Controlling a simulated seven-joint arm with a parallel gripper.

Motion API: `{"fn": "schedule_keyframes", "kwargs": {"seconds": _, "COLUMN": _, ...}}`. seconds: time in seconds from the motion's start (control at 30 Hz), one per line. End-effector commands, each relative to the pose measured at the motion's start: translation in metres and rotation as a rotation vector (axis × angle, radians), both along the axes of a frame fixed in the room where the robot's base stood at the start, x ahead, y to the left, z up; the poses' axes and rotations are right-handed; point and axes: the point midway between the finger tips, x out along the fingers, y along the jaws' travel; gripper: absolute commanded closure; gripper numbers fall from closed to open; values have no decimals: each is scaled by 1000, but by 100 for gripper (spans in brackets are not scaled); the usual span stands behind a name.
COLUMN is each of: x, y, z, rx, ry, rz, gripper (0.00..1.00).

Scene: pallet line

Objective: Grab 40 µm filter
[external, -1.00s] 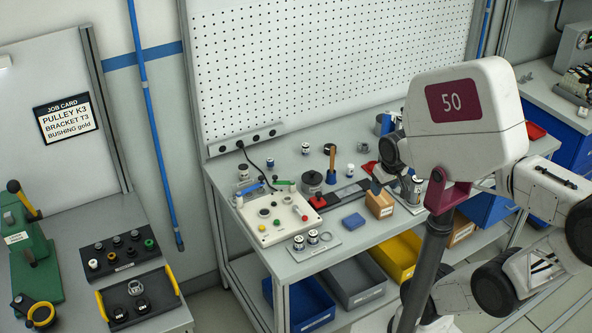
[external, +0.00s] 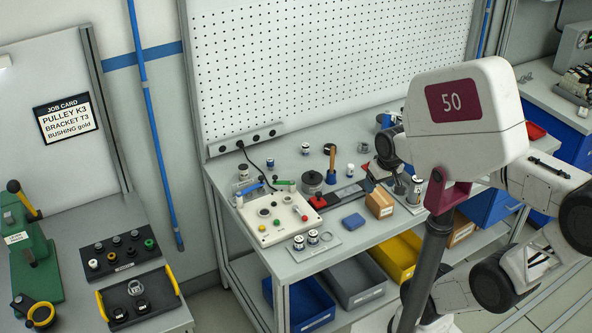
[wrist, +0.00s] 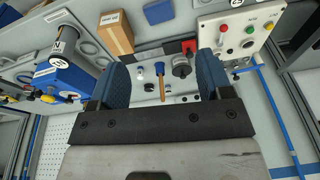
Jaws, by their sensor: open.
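Several small labelled cylinders stand on the bench; their print is too small to read, so I cannot tell which is the 40 µm filter. In the external view, one white-and-dark cylinder (external: 305,148) stands at the back, another (external: 270,162) left of it, and a third (external: 350,170) near the wooden-handled tool (external: 332,162). The external view shows my gripper partly, behind my arm.
A control box (external: 275,218) with buttons sits at the bench's left. A cardboard box (external: 380,203) and a blue block (external: 353,221) lie near the front edge. A dark round pot (external: 311,181) stands mid-bench. The pegboard (external: 320,70) rises behind.

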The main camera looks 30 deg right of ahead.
Motion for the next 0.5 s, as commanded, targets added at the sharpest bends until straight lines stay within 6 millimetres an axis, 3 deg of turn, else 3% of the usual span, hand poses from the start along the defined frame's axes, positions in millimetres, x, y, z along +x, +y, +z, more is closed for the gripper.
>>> {"fn": "schedule_keyframes", "kwargs": {"seconds": 0.5, "x": 94, "y": 41, "z": 0, "rx": 278, "ry": 145, "rz": -252, "gripper": 28}}
